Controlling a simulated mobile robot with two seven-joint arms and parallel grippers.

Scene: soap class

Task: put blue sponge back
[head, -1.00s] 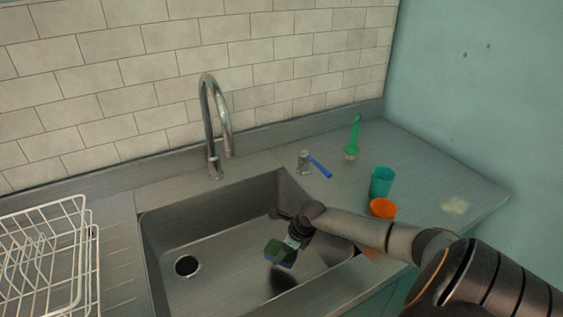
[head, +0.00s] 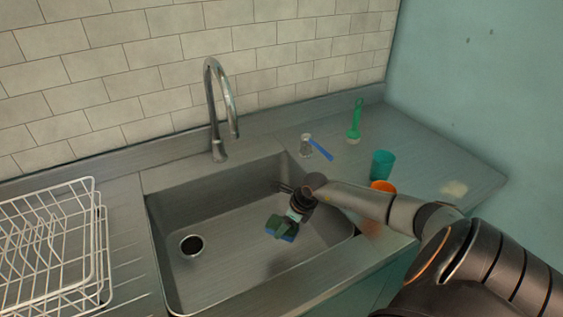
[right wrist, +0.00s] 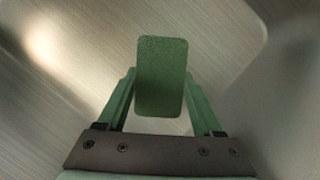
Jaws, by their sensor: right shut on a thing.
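The sponge (head: 281,228), dark green on one face with a blue side showing, is in my right gripper (head: 288,223) in the head view. The gripper is over the right part of the sink basin (head: 215,267). In the right wrist view the sponge (right wrist: 161,76) shows its green face between the two green fingers of my right gripper (right wrist: 160,98), which is shut on it. Steel sink surface shows behind it. I cannot tell the exact height of the sponge above the basin floor. My left gripper is not in view.
A tall faucet (head: 217,110) stands behind the basin. A white wire rack (head: 102,250) stands at left.

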